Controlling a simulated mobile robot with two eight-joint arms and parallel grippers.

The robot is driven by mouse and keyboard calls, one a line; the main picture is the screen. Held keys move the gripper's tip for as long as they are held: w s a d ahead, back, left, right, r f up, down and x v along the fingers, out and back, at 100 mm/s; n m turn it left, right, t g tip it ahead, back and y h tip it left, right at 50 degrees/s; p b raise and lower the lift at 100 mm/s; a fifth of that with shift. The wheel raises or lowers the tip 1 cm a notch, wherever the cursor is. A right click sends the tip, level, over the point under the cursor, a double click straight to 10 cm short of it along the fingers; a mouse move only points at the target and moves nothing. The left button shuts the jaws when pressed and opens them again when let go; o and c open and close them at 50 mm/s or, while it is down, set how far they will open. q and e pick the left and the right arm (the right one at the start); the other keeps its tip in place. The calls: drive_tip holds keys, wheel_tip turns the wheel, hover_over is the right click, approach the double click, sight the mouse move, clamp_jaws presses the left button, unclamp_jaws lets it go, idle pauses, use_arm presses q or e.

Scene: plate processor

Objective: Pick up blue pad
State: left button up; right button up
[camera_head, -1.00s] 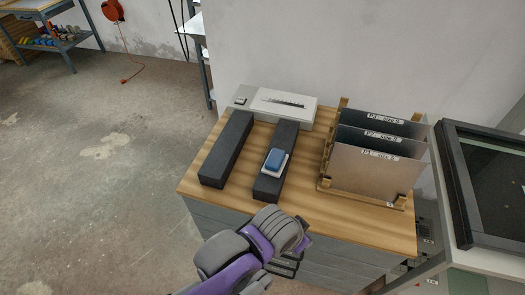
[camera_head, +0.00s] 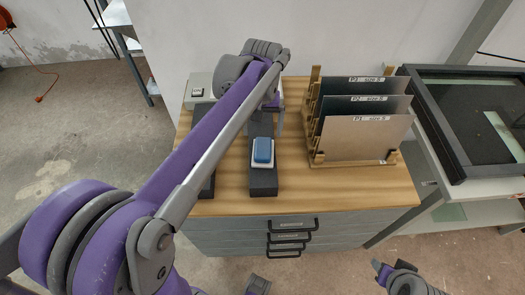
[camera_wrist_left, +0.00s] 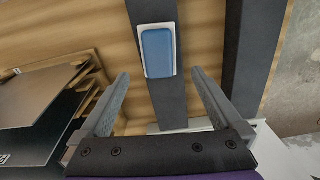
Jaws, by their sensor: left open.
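The blue pad (camera_head: 263,150) rests on a thin white piece on the near part of the right-hand dark block (camera_head: 263,182). In the left wrist view the blue pad (camera_wrist_left: 157,48) lies beyond the fingertips, roughly centred between the finger lines. My left gripper (camera_head: 276,103) is over the far part of that block, behind the pad. It is open and empty, with both fingers (camera_wrist_left: 160,80) clear of the pad. A grey and purple part of my right arm shows at the bottom right of the head view; its jaws cannot be made out.
A wooden rack (camera_head: 350,161) holding upright plates stands to the right of the pad. A second dark block (camera_head: 207,187) is partly hidden by my left arm. A pale box (camera_head: 198,88) stands at the back. A black-framed table (camera_head: 455,165) is at the far right.

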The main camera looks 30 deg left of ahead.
sight(263, 147)
use_arm(q)
drive_tip(key=f, duration=0.9)
drive_tip(key=shift+s+d, duration=0.1)
drive_tip(key=shift+d, duration=0.1)
drive_tip(key=c, duration=1.2)
